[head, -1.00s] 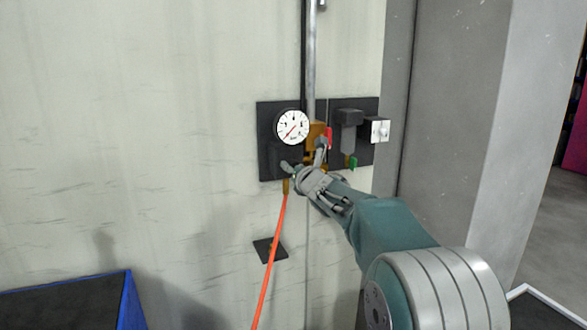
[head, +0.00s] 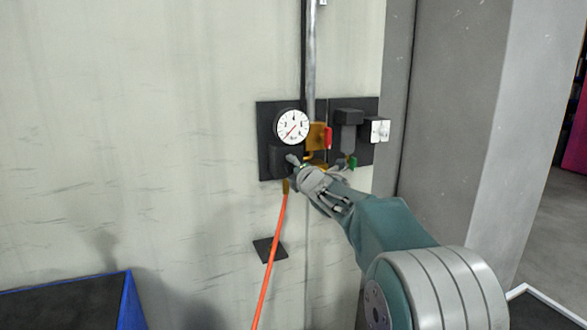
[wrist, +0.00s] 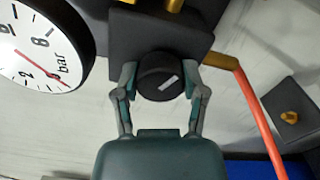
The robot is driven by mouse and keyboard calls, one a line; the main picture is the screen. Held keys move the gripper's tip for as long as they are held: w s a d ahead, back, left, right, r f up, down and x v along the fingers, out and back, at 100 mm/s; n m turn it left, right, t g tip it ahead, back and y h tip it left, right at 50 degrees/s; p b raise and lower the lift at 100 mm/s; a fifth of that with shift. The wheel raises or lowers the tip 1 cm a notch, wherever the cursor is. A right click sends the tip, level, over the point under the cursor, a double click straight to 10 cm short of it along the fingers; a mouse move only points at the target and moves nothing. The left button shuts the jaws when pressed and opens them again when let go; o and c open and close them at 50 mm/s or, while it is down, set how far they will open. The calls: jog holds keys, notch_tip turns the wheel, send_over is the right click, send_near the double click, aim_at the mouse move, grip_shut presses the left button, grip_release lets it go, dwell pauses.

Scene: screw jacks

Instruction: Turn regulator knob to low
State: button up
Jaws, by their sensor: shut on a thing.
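The regulator knob (wrist: 158,84) is a round black dial with a short white mark, on the face of a black block, in the wrist view. The mark slants from lower left to upper right. My gripper (wrist: 160,75) is shut on the knob, one finger on each side of it. In the head view my gripper (head: 298,168) is at the lower part of the black panel and hides the knob. The white pressure gauge (head: 293,127) sits just above, its red needle pointing to the lower left. It also shows in the wrist view (wrist: 38,48).
An orange hose (head: 272,257) hangs below the panel. A red lever (head: 328,138), a filter unit (head: 348,132) with a green part, and a white-faced box (head: 379,130) are to the right. A blue-edged dark surface (head: 75,300) is at lower left.

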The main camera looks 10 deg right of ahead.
jog(key=m, duration=0.6)
jog(key=shift+f+m, duration=0.25)
jog(key=shift+m, duration=0.05)
jog(key=m, duration=0.6)
jog(key=shift+f, duration=0.25)
jog(key=o, duration=1.1)
jog(key=shift+w, duration=0.1)
jog(key=shift+o, duration=0.2)
jog(key=shift+r, duration=0.15)
jog(key=s+d, duration=0.2)
jog(key=s, duration=0.9)
jog(key=shift+s+d, duration=0.15)
jog(key=shift+s, duration=0.2)
